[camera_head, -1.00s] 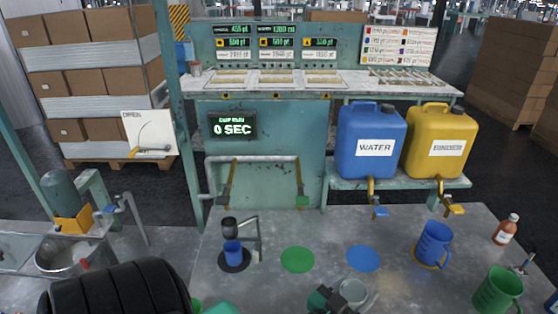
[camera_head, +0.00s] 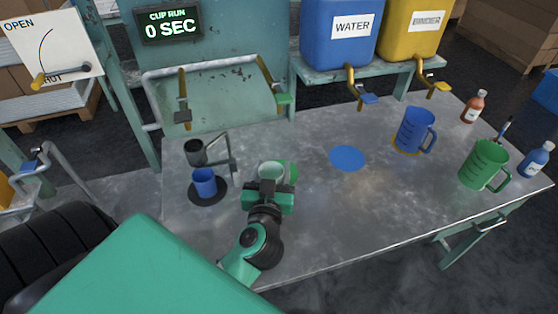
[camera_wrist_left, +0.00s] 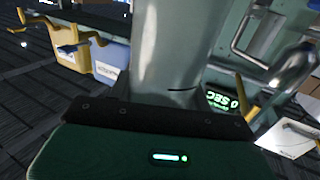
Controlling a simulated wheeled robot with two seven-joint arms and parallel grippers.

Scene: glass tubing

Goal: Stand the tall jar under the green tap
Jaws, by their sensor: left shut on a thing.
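The tall jar (camera_head: 271,171) is pale grey-green and open at the top. My left gripper (camera_head: 268,192) is shut around it and holds it upright, over or beside the green disc (camera_head: 291,169), which it partly hides. I cannot tell whether the jar's base touches the table. The green tap (camera_head: 283,99) hangs from the pipe frame behind the jar, slightly right of it in the picture. In the left wrist view the jar (camera_wrist_left: 175,50) rises close behind the dark gripper body. My right gripper is not in view.
A dark cup on a stand (camera_head: 195,151) and a small blue cup (camera_head: 204,182) stand left of the jar. The blue disc (camera_head: 347,158) to the right is bare. A blue jug (camera_head: 414,130) and green jug (camera_head: 484,165) stand farther right. The front middle table is clear.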

